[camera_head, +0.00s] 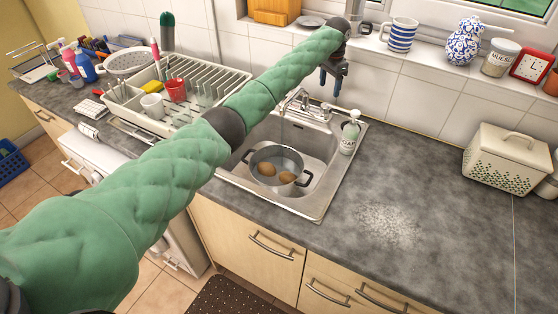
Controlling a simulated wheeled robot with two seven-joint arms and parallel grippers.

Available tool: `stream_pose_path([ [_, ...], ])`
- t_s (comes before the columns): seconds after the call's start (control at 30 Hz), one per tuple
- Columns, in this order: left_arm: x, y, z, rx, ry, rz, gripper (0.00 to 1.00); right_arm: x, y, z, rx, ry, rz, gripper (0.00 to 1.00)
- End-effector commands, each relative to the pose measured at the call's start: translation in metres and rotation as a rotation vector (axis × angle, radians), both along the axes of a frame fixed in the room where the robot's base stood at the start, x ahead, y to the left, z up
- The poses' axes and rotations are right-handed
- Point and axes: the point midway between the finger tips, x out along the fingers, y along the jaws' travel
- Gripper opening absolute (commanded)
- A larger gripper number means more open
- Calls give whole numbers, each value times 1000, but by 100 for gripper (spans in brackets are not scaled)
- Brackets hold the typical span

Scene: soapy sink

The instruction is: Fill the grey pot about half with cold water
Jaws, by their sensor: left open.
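The grey pot (281,155) stands upright in the sink (325,178), under the tap. Two brown, rounded things, perhaps potatoes or eggs (266,169), lie in it; I cannot tell the water level. The chrome tap (297,103) rises at the sink's back edge, with its spout toward the pot. I cannot tell whether water runs. My left gripper (333,84) is open, pointing down, beyond and above the tap near the tiled wall. It looks empty and apart from the tap. My right gripper is out of view.
A dish rack (205,78) with a red mug (176,89) stands left of the sink. A soap bottle (350,134) stands at the sink's right rim. White grains (388,225) lie on the clear counter at right, before a cream bread bin (508,164).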

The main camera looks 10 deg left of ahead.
Motion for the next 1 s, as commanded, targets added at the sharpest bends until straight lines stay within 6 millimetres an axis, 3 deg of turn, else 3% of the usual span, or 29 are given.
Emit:
stream_pose_path([
  [0.13, -7, -10, -11, -9, 16, -8, 65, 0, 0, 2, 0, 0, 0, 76],
  [0.37, -15, -38, -11, -100, 39, 12, 65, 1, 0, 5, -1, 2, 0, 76],
  [0.77, -7, -28, -4, -90, 44, 475, 65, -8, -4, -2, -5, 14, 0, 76],
  [1.0, 0, -12, 1, -55, 32, 876, 65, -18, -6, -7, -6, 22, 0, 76],
])
